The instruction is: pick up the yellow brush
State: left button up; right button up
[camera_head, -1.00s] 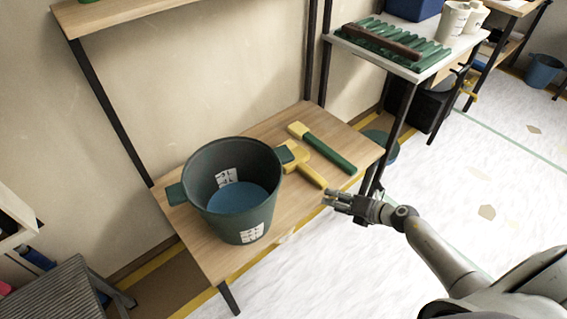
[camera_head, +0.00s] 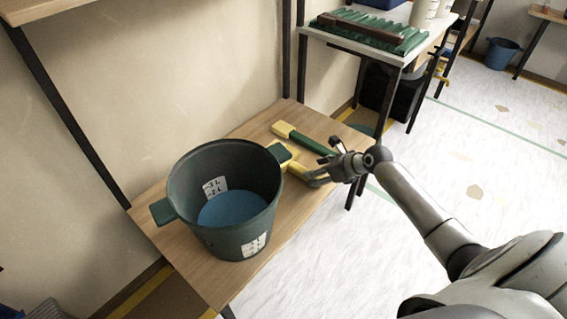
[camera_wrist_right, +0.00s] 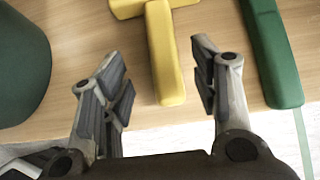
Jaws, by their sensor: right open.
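The yellow brush (camera_head: 297,168) lies on the low wooden shelf, just right of the bucket in the head view. In the right wrist view its handle (camera_wrist_right: 164,60) points towards me, between the two spread fingers and a little beyond them. My right gripper (camera_head: 318,172) is open at the handle's near end, at the shelf's front edge; it also shows in the wrist view (camera_wrist_right: 158,62). Nothing is held. In the head view the fingers partly cover the handle's end. My left gripper is out of view.
A dark green bucket (camera_head: 186,188) with blue inside stands left of the brush. A green-handled tool (camera_head: 305,143) lies right of it, close to my right finger. The wooden shelf (camera_head: 185,265) is bare in front of the bucket. A white table (camera_head: 398,50) stands behind.

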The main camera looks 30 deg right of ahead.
aim_at(292, 166)
jog(key=shift+w+a+f, duration=0.1)
jog(key=shift+w+f, duration=0.25)
jog(key=b+x, duration=0.2)
jog(key=x, duration=0.2)
jog(key=shift+w, duration=0.4)
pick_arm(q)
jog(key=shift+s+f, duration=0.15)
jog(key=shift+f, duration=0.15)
pick_arm(e)
jog(key=shift+c, duration=0.4)
jog(key=c, duration=1)
